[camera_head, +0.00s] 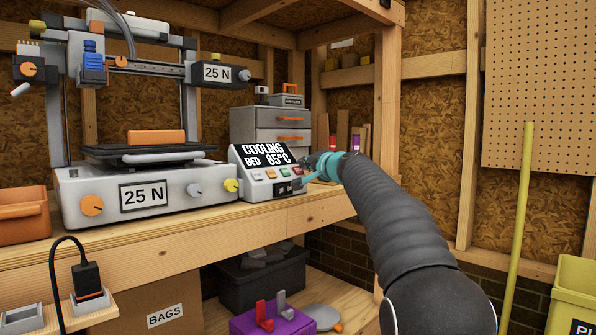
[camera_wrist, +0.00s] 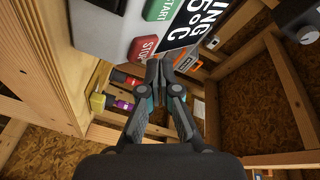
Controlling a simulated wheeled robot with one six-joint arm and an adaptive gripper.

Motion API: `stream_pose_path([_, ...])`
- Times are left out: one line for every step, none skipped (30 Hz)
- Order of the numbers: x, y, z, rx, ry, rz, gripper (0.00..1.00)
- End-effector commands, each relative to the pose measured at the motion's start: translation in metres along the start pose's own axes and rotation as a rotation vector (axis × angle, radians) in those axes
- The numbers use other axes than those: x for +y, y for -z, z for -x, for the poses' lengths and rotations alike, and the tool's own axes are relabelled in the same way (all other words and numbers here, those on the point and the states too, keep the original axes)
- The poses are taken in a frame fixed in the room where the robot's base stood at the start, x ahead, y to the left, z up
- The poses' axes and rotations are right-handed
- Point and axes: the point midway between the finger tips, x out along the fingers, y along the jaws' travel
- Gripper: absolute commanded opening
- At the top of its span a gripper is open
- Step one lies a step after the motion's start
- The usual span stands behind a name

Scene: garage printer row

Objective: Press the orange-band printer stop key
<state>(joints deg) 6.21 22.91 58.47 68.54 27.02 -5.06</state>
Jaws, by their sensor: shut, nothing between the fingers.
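A grey control box (camera_head: 262,187) stands on the bench beside the printer (camera_head: 150,190); its screen reads "COOLING BED 65°C" above a row of keys. In the wrist view the red stop key (camera_wrist: 143,48) sits at the box's edge, beside the green start key (camera_wrist: 165,10). My gripper (camera_wrist: 158,66) is shut and empty, its tips just beside the stop key in the picture. I cannot tell if they touch it. In the head view my gripper (camera_head: 309,172) is at the box's right end, partly covering that side.
An orange block (camera_head: 157,137) lies on the printer bed. A grey drawer unit (camera_head: 268,125) stands behind the control box. A wooden post (camera_head: 391,110) rises behind my arm. An orange bin (camera_head: 25,215) sits at the left. A purple box (camera_head: 270,320) is below the bench.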

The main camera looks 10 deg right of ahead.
Motion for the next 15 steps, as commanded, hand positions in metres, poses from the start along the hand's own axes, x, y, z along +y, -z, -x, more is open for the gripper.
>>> stream_pose_path([-0.0007,0.0008,0.0011,0.0,0.0,0.0,0.0])
stream_pose_path([-0.0008,0.001,0.0014,0.0,0.0,0.0,0.0])
stream_pose_path([-0.0008,0.001,0.0015,0.0,0.0,0.0,0.0])
stream_pose_path([-0.0008,0.0011,0.0015,0.0,0.0,0.0,0.0])
stream_pose_path([-0.0008,0.0011,0.0015,0.0,0.0,0.0,0.0])
stream_pose_path([-0.0007,0.0011,0.0015,0.0,0.0,0.0,0.0])
stream_pose_path([-0.0007,0.0011,0.0014,0.0,0.0,0.0,0.0])
stream_pose_path([-0.0007,0.0012,0.0015,0.0,0.0,0.0,0.0])
stream_pose_path([-0.0007,0.0012,0.0014,0.0,0.0,0.0,0.0])
stream_pose_path([-0.0009,0.0013,0.0016,0.0,0.0,0.0,0.0])
stream_pose_path([-0.0011,0.0016,0.0018,0.001,0.0,0.0,0.0])
stream_pose_path([-0.0017,0.0022,0.0025,0.001,0.0,0.0,0.0])
stream_pose_path([-0.0024,0.0028,0.0032,0.001,0.0,0.0,0.0])
stream_pose_path([-0.0033,0.0035,0.0042,0.001,0.0,0.001,0.0])
stream_pose_path([-0.0047,0.0048,0.0058,0.001,0.001,0.001,0.0])
